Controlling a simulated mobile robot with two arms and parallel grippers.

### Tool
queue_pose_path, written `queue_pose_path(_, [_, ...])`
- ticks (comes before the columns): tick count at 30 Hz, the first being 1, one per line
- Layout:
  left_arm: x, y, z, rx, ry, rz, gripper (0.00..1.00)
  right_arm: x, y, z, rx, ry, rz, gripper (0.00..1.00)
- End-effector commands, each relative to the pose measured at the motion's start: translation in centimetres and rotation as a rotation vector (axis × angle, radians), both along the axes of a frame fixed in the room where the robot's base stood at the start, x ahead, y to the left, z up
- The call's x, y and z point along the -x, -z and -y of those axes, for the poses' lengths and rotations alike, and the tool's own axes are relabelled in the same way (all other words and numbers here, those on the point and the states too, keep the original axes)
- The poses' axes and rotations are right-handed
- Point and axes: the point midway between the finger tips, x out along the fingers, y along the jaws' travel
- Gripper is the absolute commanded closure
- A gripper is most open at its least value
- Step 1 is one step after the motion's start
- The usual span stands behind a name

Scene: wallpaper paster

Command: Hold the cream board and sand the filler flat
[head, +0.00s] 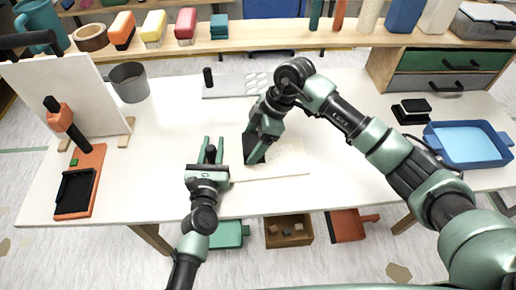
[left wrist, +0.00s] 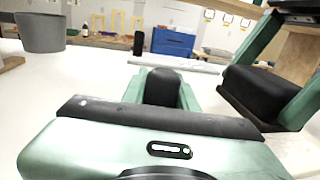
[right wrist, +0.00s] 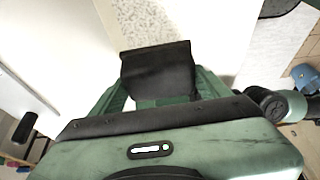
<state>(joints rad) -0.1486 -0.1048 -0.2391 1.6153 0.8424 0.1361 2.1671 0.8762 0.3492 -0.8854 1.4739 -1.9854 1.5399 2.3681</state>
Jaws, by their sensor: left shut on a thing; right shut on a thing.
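The cream board (head: 290,166) lies flat on the white table in front of me in the head view. My right gripper (head: 257,135) is shut on a black sanding block (head: 254,150) at the board's left part. The block also shows between the fingers in the right wrist view (right wrist: 158,72); whether its face touches the board is hidden. My left gripper (head: 208,150) is just left of the board, shut on a black, round-topped thing (left wrist: 162,88) that stands between its fingers.
At left are a grey cup (head: 129,82), an upright white panel (head: 75,95) and an orange tray (head: 86,180). At right are a blue tray (head: 468,146) and a black block (head: 412,110). The table's front edge is close.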

Motion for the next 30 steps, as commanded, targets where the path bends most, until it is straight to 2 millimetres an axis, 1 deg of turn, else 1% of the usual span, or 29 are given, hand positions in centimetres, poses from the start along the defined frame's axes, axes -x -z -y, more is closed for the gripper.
queue_pose_path(1, [0.1,0.4,0.0,-0.001,0.001,-0.007,1.00,-0.2,-1.1,0.0,0.000,0.000,0.007,0.72])
queue_pose_path(3, [0.1,0.4,0.0,-0.001,0.001,-0.007,1.00,-0.1,-2.1,0.0,-0.002,-0.001,0.006,0.72])
queue_pose_path(6, [0.1,0.4,0.0,-0.001,0.001,-0.007,1.00,-0.1,-3.2,0.0,-0.001,-0.001,0.005,0.72])
queue_pose_path(9, [0.1,0.4,0.0,-0.001,0.001,-0.007,1.00,-0.1,-3.7,0.0,-0.001,0.000,0.003,0.72])
queue_pose_path(15, [0.1,0.4,-0.1,-0.002,0.001,-0.007,1.00,-0.1,-3.7,0.1,-0.001,0.000,0.003,0.72])
queue_pose_path(16, [0.1,0.4,-0.1,-0.002,0.001,-0.007,1.00,-0.1,-3.7,0.1,-0.001,0.000,0.003,0.26])
queue_pose_path(17, [0.1,0.4,-0.1,-0.002,0.001,-0.007,1.00,-0.1,-3.7,0.1,-0.001,0.000,0.003,0.34])
queue_pose_path(18, [0.1,0.4,-0.1,-0.002,0.001,-0.007,1.00,-0.1,-3.7,0.1,-0.001,0.000,0.003,0.45])
queue_pose_path(20, [0.1,0.4,-0.1,-0.002,0.001,-0.007,1.00,-0.1,-3.7,0.1,-0.001,0.000,0.003,0.62])
queue_pose_path(21, [0.1,0.4,-0.1,-0.002,0.001,-0.007,1.00,-0.1,-3.7,0.1,-0.001,0.000,0.003,0.65])
queue_pose_path(27, [0.1,0.4,-0.1,-0.002,0.001,-0.007,1.00,-0.1,-3.7,0.1,-0.001,0.000,0.003,0.65])
queue_pose_path(28, [0.1,0.4,-0.1,-0.002,0.001,-0.007,0.64,-0.1,-3.7,0.1,-0.001,0.000,0.003,0.65])
queue_pose_path(30, [0.1,0.3,-0.1,-0.002,0.001,-0.006,0.46,-0.1,-3.7,0.1,-0.001,0.000,0.003,0.65])
